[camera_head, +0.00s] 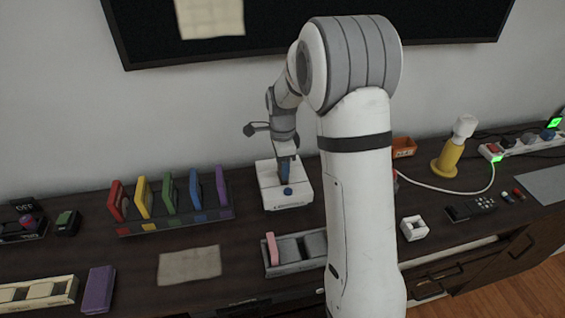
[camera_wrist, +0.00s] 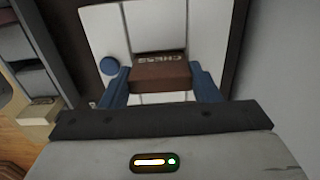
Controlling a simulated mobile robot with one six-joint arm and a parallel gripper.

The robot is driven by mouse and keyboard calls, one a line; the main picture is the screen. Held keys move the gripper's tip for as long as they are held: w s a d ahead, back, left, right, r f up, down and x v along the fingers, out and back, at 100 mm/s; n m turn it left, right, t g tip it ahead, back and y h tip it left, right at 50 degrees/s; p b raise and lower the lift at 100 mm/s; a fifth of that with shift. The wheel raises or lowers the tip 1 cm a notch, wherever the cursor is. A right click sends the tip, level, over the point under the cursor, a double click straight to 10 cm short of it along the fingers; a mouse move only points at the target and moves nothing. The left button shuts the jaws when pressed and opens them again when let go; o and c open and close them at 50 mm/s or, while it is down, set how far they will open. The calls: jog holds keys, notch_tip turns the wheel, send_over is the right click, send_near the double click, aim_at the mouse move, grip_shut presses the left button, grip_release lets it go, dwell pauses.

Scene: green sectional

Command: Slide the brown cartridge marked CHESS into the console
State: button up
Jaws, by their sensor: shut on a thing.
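The brown cartridge marked CHESS (camera_wrist: 160,74) sits between the two blue fingers of my gripper (camera_wrist: 160,82), which is shut on it. The white console (camera_wrist: 205,30) lies beneath, with a dark slot right at the cartridge's lettered end and a round blue button to the left. The cartridge is at the slot, but I cannot tell how deep it sits in it. In the head view my gripper (camera_head: 285,168) points down over the console (camera_head: 297,198); the cartridge cannot be made out there.
A rack of coloured cartridges (camera_head: 170,225) stands left of the console. A grey tray (camera_head: 285,268) with a pink piece is in front, near my arm. A beige mat (camera_head: 189,265) lies front left. A yellow lamp-like object (camera_head: 449,158) and a white cable are at right.

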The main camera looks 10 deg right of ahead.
jog(key=shift+f, duration=0.5)
jog(key=o, duration=1)
jog(key=shift+o, duration=0.2)
notch_tip(320, 180, up, 8)
jog(key=shift+f, duration=0.25)
jog(key=shift+r, duration=0.15)
jog(key=shift+s+r, duration=0.1)
jog(key=shift+r, duration=0.05)
jog(key=s+r+n+t+p, duration=0.1)
jog(key=s+r+n, duration=0.3)
jog(key=s+n, duration=0.5)
jog(key=s+r+n+t+p, duration=0.1)
jog(key=s+r+n, duration=0.4)
jog(key=s, duration=1.2)
jog(key=n+p, duration=0.1)
jog(key=n, duration=0.3)
jog(key=shift+s+d+t+p, duration=0.15)
jog(key=shift+s+t+p, duration=0.15)
jog(key=shift+p, duration=0.1)
